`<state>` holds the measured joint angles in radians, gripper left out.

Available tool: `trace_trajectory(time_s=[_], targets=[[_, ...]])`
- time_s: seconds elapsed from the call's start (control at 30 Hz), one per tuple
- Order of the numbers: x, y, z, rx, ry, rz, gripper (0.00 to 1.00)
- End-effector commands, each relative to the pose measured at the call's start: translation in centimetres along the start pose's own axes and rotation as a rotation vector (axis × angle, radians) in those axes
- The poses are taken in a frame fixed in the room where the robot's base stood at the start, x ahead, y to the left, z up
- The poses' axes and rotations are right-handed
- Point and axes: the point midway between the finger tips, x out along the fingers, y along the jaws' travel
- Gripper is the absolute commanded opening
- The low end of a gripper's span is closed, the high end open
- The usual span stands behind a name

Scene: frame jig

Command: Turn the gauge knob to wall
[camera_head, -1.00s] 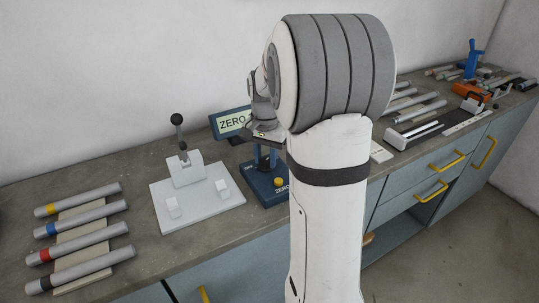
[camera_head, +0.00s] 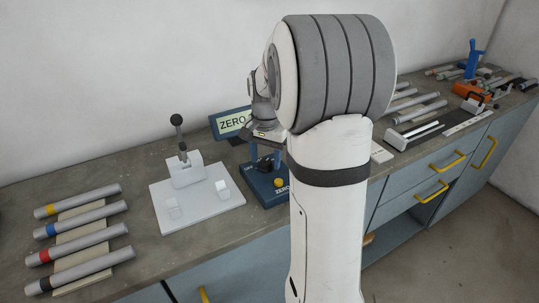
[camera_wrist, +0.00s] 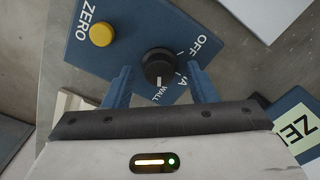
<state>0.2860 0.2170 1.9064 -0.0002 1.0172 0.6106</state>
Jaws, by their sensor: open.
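The gauge's blue base plate (camera_wrist: 86,48) fills the top of the wrist view, with a round yellow button (camera_wrist: 102,35) beside the word ZERO. The black gauge knob (camera_wrist: 157,66) sits on the plate; its white mark faces the WALL label. The OFF label and a partly covered label lie along the same arc. My gripper (camera_wrist: 160,72) is open, its blue fingers apart on either side of the knob with gaps showing. In the head view the blue gauge base (camera_head: 258,190) stands under my gripper, with the dark knob (camera_head: 265,164) just below the fingers.
The gauge display (camera_head: 232,123) reads ZERO behind the base. A white fixture (camera_head: 190,205) with a lever stands to the left. Several banded tubes (camera_head: 85,225) lie on a rack at far left. More tubes and tools lie on the bench at right.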

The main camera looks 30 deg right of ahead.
Motion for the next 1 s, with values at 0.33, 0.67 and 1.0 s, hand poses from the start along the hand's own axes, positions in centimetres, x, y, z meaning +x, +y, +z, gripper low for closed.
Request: trace_trajectory(time_s=[0.33,0.67,1.0], targets=[[-5.0,-0.1,-0.1,0.0,0.005,-0.004,0.52],[-7.8,0.0,-0.1,0.0,0.002,-0.001,0.52],[-7.8,0.0,-0.1,0.0,0.001,-0.001,0.52]])
